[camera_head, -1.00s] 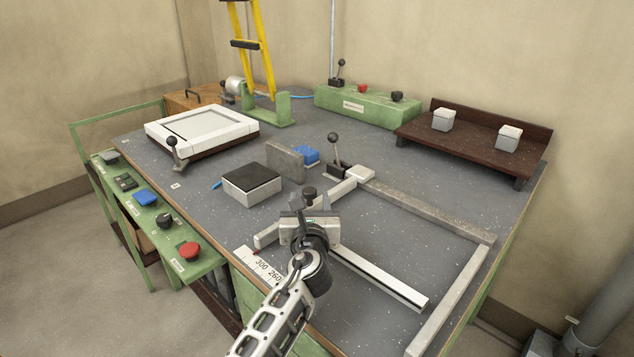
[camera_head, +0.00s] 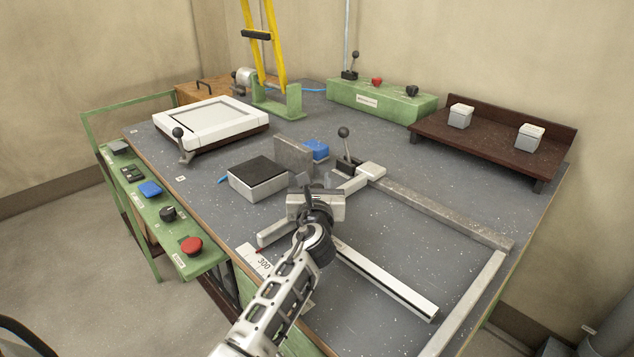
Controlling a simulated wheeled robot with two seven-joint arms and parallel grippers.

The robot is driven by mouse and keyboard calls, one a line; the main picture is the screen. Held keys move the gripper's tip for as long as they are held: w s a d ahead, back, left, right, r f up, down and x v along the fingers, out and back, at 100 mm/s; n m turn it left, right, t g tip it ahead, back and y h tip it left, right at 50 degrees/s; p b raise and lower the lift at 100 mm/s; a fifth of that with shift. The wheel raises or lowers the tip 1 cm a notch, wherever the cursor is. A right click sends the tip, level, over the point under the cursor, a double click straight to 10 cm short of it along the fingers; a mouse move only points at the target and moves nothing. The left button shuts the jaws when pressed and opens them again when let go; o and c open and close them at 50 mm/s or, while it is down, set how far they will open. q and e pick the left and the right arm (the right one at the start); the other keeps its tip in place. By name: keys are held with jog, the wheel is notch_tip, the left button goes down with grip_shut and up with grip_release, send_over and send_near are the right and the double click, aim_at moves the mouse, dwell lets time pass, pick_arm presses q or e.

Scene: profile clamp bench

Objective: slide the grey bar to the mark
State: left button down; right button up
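A speckled grey bar (camera_head: 440,205) lies along the far side of the frame on the bench, from a pale block (camera_head: 371,171) to the right corner. A paler bar (camera_head: 385,280) lies nearer, its left end hidden behind my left gripper. My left gripper (camera_head: 317,182) is above the frame's left rail (camera_head: 275,233), its fingers pointing away from me and apart, with nothing visible between them. A printed scale (camera_head: 262,263) with a small red pointer is at the near edge, partly covered by my arm. My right gripper is not in view.
A black-knobbed lever (camera_head: 344,145) stands behind the gripper. A black-topped box (camera_head: 258,178), a grey upright plate (camera_head: 293,157) and a blue block (camera_head: 316,149) are left of it. A brown shelf (camera_head: 490,140) stands back right.

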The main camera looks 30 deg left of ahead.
pick_arm(q)
jog(key=d, duration=0.2)
jog(key=s+d, duration=0.1)
jog(key=d, duration=0.1)
jog(key=s+d+p, duration=0.1)
jog(key=d, duration=0.1)
jog(key=shift+s+d, duration=0.15)
jog(key=shift+d, duration=0.2)
jog(key=shift+f, duration=0.1)
jog(key=c, duration=1.1)
grip_release()
jog(key=shift+a, duration=0.15)
